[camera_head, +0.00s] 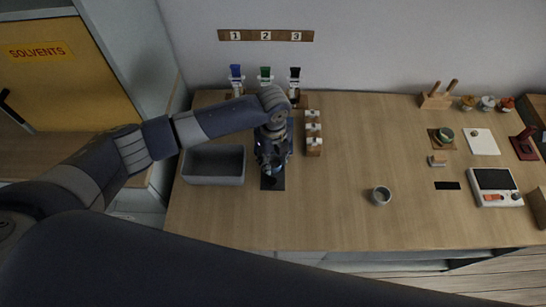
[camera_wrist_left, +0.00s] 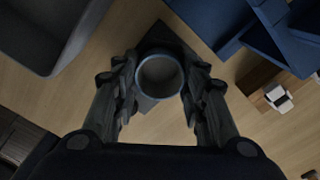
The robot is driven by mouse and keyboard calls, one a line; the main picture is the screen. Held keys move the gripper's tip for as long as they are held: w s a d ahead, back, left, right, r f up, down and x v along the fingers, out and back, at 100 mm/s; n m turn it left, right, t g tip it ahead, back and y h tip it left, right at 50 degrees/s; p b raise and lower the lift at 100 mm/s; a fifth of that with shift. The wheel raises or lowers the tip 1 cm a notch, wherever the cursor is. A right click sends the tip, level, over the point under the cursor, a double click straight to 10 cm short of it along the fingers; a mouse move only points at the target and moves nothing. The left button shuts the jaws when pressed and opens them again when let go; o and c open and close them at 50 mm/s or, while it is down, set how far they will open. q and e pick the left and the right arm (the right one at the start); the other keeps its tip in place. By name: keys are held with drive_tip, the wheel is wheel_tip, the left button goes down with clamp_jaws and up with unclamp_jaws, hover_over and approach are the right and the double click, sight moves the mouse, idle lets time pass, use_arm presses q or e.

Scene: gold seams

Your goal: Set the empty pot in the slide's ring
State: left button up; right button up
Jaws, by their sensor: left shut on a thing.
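My left gripper (camera_head: 271,168) points down at the left-middle of the table, its fingers shut on a round pot. In the left wrist view, the pot (camera_wrist_left: 159,74) sits between both fingers (camera_wrist_left: 159,88), with a bluish rim and a plain interior that looks empty. A dark flat plate, perhaps the slide (camera_head: 272,184), lies under the pot; it also shows in the wrist view (camera_wrist_left: 146,104). I cannot make out a ring, nor whether the pot touches the plate. A blue stand (camera_wrist_left: 215,18) is just beside the gripper. My right gripper is not in view.
A grey bin (camera_head: 214,180) stands left of the gripper. Small white-topped wooden blocks (camera_head: 313,146) stand to its right. A grey cup (camera_head: 381,195) stands alone farther right. A scale-like device (camera_head: 495,187) is at far right. The table's middle is mostly clear.

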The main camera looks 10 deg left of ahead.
use_arm(q)
drive_tip(key=o, duration=0.8)
drive_tip(key=shift+o, duration=0.2)
drive_tip(key=shift+r, duration=0.15)
drive_tip(key=shift+r+p, duration=2.4)
drive_tip(key=shift+p, duration=0.2)
